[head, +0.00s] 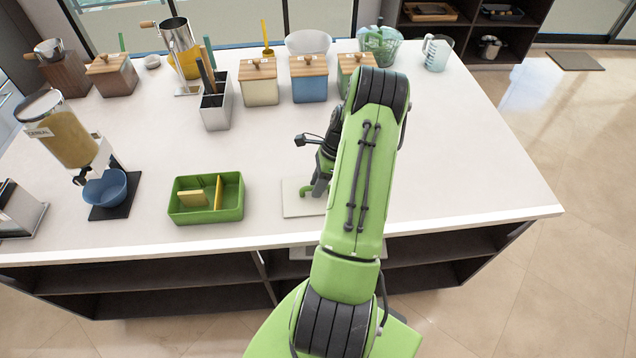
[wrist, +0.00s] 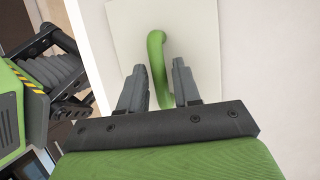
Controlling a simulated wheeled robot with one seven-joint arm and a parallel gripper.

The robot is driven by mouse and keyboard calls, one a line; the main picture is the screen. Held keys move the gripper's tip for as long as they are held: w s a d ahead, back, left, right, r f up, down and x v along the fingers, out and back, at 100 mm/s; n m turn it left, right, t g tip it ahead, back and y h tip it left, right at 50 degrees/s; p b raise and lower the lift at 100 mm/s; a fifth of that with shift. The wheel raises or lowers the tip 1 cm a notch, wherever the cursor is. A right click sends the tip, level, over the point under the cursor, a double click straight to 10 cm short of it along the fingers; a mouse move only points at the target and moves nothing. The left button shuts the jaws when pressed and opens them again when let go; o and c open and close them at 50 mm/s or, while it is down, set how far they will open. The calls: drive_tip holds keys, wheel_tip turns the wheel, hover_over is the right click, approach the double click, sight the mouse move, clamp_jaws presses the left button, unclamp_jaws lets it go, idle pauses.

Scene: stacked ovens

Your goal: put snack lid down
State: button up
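The snack lid (head: 292,204) is a thin cream square plate with a green curved handle. In the head view it appears flat at the counter's front edge, right of the green snack box (head: 206,216). It also shows in the wrist view (wrist: 203,30), with the handle (wrist: 155,52) between the fingers. My gripper (head: 314,188) is over the lid, partly hidden by my arm. Whether the plate touches the counter is also hard to tell.
The white counter (head: 450,160) is clear to the right of my arm. A cereal dispenser (head: 68,137) with a blue bowl (head: 105,188) stands at the left. Wooden-lidded canisters (head: 259,83) and a utensil holder (head: 216,104) stand at the back. The open box holds yellowish pieces.

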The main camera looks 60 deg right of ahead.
drive_tip(key=shift+o, duration=0.5)
drive_tip(key=shift+r, duration=0.15)
drive_tip(key=v, duration=1.2)
drive_tip(key=w+a+r+n+g+h, duration=0.1)
drive_tip(key=w+a+r+n+h, duration=0.1)
drive_tip(key=w+a+r+n, duration=0.6)
drive_tip(key=s+a+r+n+h, duration=0.2)
drive_tip(key=a+r+n, duration=0.4)
drive_tip(key=a, duration=0.7)
drive_tip(key=s+a+r+n+t, duration=0.4)
drive_tip(key=s+a+n, duration=0.9)
drive_tip(key=a+n, duration=0.1)
drive_tip(key=shift+a+r+t+p, duration=0.15)
drive_tip(key=shift+a+t+p, duration=0.2)
drive_tip(key=shift+t+p, duration=0.1)
drive_tip(key=shift+w, duration=0.15)
